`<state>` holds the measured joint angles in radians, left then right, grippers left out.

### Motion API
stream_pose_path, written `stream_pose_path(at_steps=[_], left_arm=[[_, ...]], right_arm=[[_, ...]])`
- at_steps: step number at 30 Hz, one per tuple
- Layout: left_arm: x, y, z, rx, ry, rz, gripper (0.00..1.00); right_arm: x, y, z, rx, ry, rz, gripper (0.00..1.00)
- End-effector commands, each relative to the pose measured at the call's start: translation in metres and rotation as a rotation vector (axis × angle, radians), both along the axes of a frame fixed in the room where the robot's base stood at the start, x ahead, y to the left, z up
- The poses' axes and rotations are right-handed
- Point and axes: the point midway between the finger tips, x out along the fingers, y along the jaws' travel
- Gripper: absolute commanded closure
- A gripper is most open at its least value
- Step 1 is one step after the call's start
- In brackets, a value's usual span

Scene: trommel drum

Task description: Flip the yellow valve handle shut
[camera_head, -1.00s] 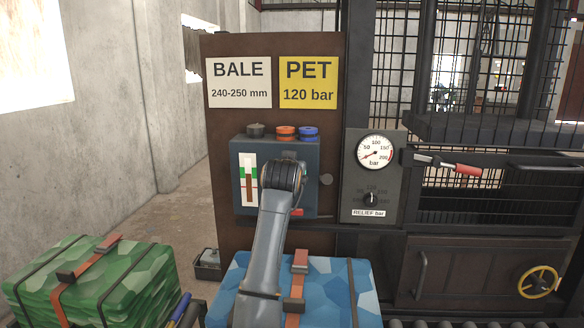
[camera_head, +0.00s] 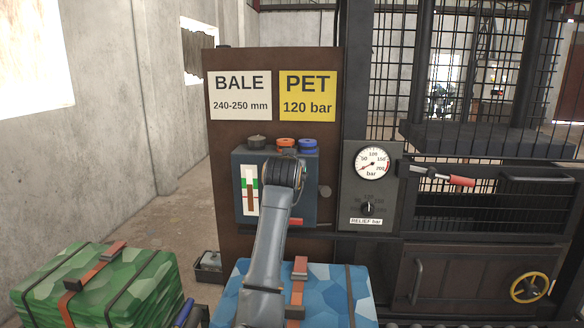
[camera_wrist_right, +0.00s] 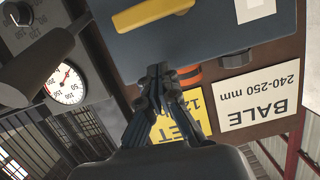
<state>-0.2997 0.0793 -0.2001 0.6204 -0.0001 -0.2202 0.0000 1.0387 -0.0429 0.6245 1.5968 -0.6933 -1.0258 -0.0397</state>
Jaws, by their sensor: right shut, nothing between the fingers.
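The yellow valve handle (camera_wrist_right: 152,14) shows in the right wrist view as a long bar lying across the face of a blue-grey box (camera_wrist_right: 210,35). In the head view that handle is hidden behind my right arm, and the same box (camera_head: 243,217) stands on the brown panel. My right gripper (camera_wrist_right: 159,73) is shut and empty. In the wrist picture its fingertips overlap the box edge near an orange cap, apart from the handle. The head view hides these fingers behind my wrist. My left gripper is not in view.
A pressure gauge (camera_head: 372,164) and relief knob (camera_head: 367,209) are right of the box. Strapped green (camera_head: 135,285) and blue (camera_head: 335,290) bales lie in front. A red-gripped lever (camera_head: 461,181) sticks out at right.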

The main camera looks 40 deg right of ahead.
Motion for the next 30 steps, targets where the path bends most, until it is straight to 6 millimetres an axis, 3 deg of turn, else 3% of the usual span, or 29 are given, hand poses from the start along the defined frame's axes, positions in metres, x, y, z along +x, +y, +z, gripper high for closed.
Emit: stream_pose_path(at_steps=[1, 6, 15, 30], left_arm=[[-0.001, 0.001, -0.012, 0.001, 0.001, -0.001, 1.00], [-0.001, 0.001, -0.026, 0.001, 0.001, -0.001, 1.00], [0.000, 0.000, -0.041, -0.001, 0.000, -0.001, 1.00], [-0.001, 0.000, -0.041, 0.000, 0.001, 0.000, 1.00]], right_arm=[[-0.007, 0.010, -0.003, -0.002, -0.004, 0.001, 1.00], [-0.029, 0.035, 0.005, -0.001, -0.005, 0.002, 1.00], [-0.058, 0.068, 0.018, -0.001, -0.002, 0.001, 1.00], [-0.062, 0.073, 0.021, -0.001, -0.001, 0.001, 1.00]])
